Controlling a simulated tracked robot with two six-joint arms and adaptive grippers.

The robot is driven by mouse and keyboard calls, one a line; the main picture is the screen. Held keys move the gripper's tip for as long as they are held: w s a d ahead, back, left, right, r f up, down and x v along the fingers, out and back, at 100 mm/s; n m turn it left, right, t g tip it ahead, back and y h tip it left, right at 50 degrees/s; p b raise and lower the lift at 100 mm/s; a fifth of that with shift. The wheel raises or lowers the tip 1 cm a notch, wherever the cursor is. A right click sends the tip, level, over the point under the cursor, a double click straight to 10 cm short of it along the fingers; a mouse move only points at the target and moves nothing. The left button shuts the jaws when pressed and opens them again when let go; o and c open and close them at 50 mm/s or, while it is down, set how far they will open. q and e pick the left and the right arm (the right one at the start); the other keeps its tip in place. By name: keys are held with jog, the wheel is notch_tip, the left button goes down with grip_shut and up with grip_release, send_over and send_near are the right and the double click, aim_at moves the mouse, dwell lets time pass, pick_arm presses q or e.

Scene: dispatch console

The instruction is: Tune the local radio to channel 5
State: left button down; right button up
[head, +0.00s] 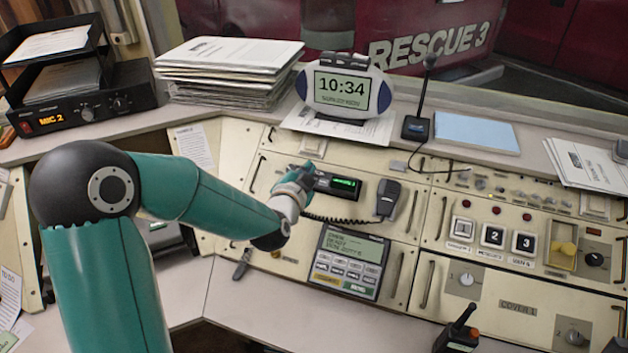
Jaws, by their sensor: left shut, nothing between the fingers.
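A small black radio (344,187) with a lit green display is set in the sloped console, which I take to be the local radio. The display text is too small to read. A handset microphone (388,197) on a coiled cord sits just right of it. My left gripper (305,176) is shut at the left end of this radio, with nothing between its fingers. It covers that end and any knob there. I cannot tell whether the fingertips touch the radio. My right gripper is not in view.
Below the radio is a keypad unit (349,263) with a green screen. A clock (343,90) and a desk microphone (417,126) stand on the ledge behind. Numbered buttons (492,236) are at right. A handheld radio (457,335) stands at the front. A "MIC 2" unit (85,110) is far left.

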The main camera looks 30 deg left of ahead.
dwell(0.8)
pick_arm(q)
jog(key=shift+s+d+r+m+b, duration=0.1)
jog(key=shift+s+r+m+b, duration=0.75)
jog(key=shift+m, duration=5.15)
jog(key=shift+w+d+r+m+b, duration=0.15)
jog(key=shift+m+b, duration=1.55)
jog(key=shift+m, duration=4.3)
jog(key=shift+s+a+r+m+b, duration=0.1)
jog(key=shift+s+r+m+b, duration=0.75)
jog(key=shift+m, duration=5.15)
jog(key=shift+w+f+b, duration=0.3)
jog(key=shift+w+b, duration=0.1)
jog(key=shift+w, duration=0.15)
